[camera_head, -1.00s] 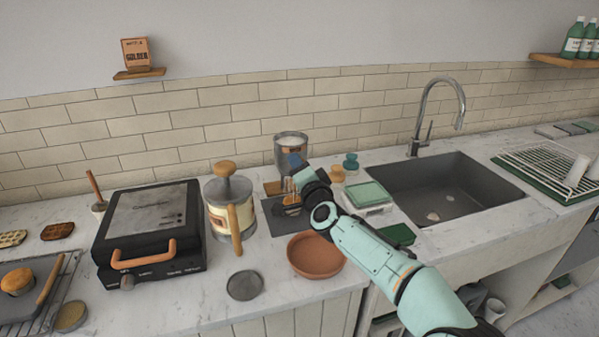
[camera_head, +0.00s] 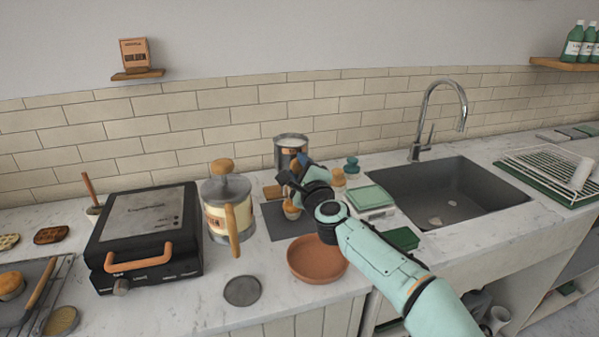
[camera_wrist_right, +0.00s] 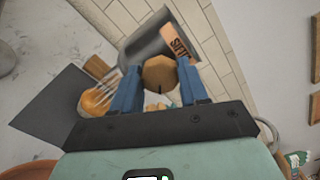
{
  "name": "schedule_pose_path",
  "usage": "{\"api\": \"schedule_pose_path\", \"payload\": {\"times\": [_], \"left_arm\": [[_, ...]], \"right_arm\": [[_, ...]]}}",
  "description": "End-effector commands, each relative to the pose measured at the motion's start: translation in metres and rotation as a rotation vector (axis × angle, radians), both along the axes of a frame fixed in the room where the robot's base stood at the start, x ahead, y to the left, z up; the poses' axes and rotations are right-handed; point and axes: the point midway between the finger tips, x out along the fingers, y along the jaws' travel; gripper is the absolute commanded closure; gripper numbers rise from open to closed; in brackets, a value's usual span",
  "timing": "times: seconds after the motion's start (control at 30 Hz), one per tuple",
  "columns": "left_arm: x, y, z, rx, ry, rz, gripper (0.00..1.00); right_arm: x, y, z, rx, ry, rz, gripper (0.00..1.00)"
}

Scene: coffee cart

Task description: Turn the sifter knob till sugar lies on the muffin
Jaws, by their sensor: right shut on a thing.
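The sifter (camera_head: 291,147) is a grey metal can with an orange label, at the back of the counter; it also shows at the top of the right wrist view (camera_wrist_right: 153,42). My right gripper (camera_head: 291,177) is shut on its wooden knob (camera_wrist_right: 160,73), between the blue fingers. The golden muffin (camera_head: 291,209) sits on a dark mat (camera_head: 285,224) in front of the sifter and also shows in the right wrist view (camera_wrist_right: 97,101). Thin pale streaks run between sifter and muffin; I cannot tell whether they are falling sugar. The muffin's top is too small to judge.
A terracotta bowl (camera_head: 317,262) stands in front of the mat. A jar with a wooden handle (camera_head: 226,205) and a black press (camera_head: 150,240) are left. A scale (camera_head: 370,197) and a sink (camera_head: 450,195) are right. A grey disc (camera_head: 242,289) lies in front.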

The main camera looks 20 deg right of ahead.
Motion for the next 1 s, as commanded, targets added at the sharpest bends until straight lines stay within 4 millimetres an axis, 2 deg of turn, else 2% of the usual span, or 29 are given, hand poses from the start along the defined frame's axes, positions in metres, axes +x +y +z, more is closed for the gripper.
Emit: {"api": "schedule_pose_path", "payload": {"times": [0.2,0.5,1.0], "left_arm": [[0.008,0.004,-0.007,0.010,-0.020,0.008,0.57],[0.015,0.007,-0.012,0.019,-0.040,0.017,0.57],[0.018,0.008,-0.014,0.022,-0.049,0.020,0.57]], "right_arm": [[0.000,-0.001,-0.001,0.180,0.007,-0.001,0.87],[0.000,-0.001,-0.001,0.349,0.012,-0.001,0.87],[0.000,-0.001,0.000,0.421,0.016,0.000,0.87]]}}
